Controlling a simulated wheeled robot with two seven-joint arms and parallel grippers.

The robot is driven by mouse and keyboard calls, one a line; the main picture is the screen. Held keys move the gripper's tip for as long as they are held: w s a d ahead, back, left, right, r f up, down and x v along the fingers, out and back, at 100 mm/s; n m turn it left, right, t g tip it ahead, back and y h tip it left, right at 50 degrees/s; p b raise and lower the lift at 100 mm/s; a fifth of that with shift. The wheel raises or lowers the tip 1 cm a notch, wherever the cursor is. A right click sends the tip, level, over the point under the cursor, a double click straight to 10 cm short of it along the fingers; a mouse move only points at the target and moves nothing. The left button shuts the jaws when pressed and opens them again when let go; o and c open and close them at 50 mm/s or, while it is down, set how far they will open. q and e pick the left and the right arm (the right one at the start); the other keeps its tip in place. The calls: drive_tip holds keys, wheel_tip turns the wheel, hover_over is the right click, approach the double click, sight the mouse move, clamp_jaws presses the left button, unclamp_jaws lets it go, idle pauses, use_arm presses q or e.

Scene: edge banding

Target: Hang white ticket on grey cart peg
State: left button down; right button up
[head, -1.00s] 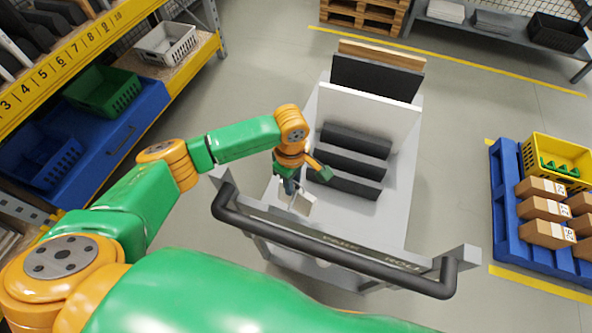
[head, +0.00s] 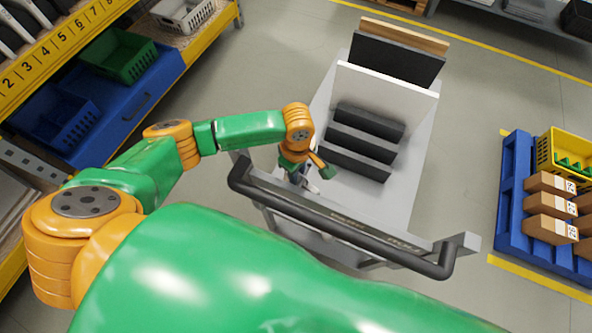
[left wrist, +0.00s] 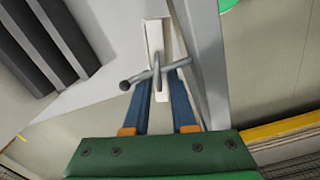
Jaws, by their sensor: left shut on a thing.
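The grey cart (head: 400,210) stands ahead with its dark push handle (head: 340,232) toward me. My left gripper (head: 298,178) is low behind the handle's left end, shut on the white ticket. In the left wrist view, the blue fingers (left wrist: 167,98) flank the ticket, whose white surface (left wrist: 154,36) shows beyond them. A grey peg with a round end (left wrist: 126,86) sticks out from the cart's upright post (left wrist: 205,70) and crosses in front of the ticket. I cannot tell whether the ticket is around the peg or only beside it. My right gripper is out of view.
Dark slabs (head: 362,143) and a white panel (head: 385,92) stand on the cart. A shelf rack with a green bin (head: 120,55) is at left. A blue pallet (head: 512,200) with cartons is at right. Floor between is clear.

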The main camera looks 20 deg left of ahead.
use_arm(q)
drive_tip(key=shift+d, duration=0.1)
drive_tip(key=c, duration=0.7)
unclamp_jaws()
drive_tip(key=shift+s, duration=0.1)
drive_tip(key=shift+o, duration=0.2)
drive_tip(key=shift+r, duration=0.1)
